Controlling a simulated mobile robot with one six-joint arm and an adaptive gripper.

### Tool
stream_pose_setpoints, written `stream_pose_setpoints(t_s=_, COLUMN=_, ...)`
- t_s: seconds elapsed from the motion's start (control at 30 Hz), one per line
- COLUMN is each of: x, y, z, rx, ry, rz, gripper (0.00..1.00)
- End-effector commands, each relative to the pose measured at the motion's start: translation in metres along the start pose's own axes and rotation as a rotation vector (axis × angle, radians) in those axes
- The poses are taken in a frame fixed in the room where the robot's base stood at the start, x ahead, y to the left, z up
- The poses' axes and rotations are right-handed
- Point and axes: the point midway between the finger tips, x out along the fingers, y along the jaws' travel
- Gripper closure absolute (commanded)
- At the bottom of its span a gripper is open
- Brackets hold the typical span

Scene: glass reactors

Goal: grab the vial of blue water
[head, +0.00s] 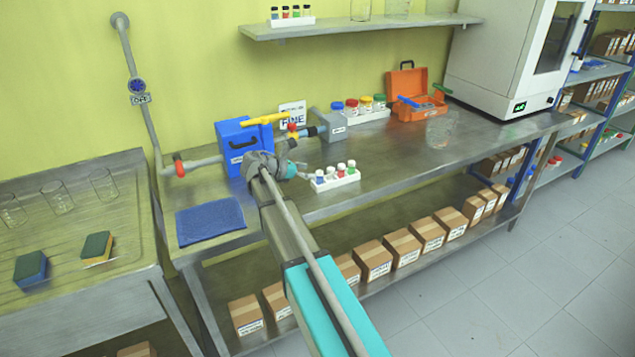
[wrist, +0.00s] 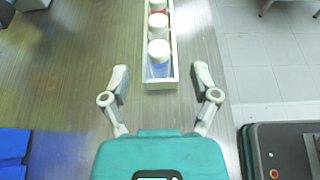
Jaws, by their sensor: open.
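A small vial of blue water (wrist: 159,65) with a white cap stands at the near end of a white rack in the wrist view. In the head view the blue vial (head: 319,177) is at the left end of that small rack (head: 345,181), near the bench's front edge. My gripper (wrist: 160,80) is open and empty, its two fingers apart on either side of the rack's near end. The fingertips are just short of the blue vial in the picture; their height relative to it I cannot tell. In the head view my gripper (head: 301,172) is left of the rack, partly hidden by my arm.
A red-labelled vial (wrist: 158,24) stands behind the blue one in the rack. A blue box (head: 235,140) with pipes and a yellow handle stands behind my gripper. A blue cloth (head: 210,221) lies left. A rack of larger jars (head: 358,116) and an orange toolbox (head: 417,105) stand farther back.

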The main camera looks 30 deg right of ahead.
Motion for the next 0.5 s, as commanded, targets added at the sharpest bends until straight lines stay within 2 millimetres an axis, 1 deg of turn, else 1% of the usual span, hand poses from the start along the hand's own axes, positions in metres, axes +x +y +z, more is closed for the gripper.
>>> stream_pose_setpoints(t_s=0.27, x=0.002, y=0.000, z=0.000, rx=0.000, ry=0.000, rz=-0.001, gripper=0.22)
stream_pose_setpoints(t_s=0.37, x=0.008, y=0.001, z=-0.001, rx=0.000, ry=0.000, rz=-0.001, gripper=0.22)
stream_pose_setpoints(t_s=0.5, x=0.023, y=0.001, z=-0.003, rx=0.000, ry=0.000, rz=-0.002, gripper=0.22)
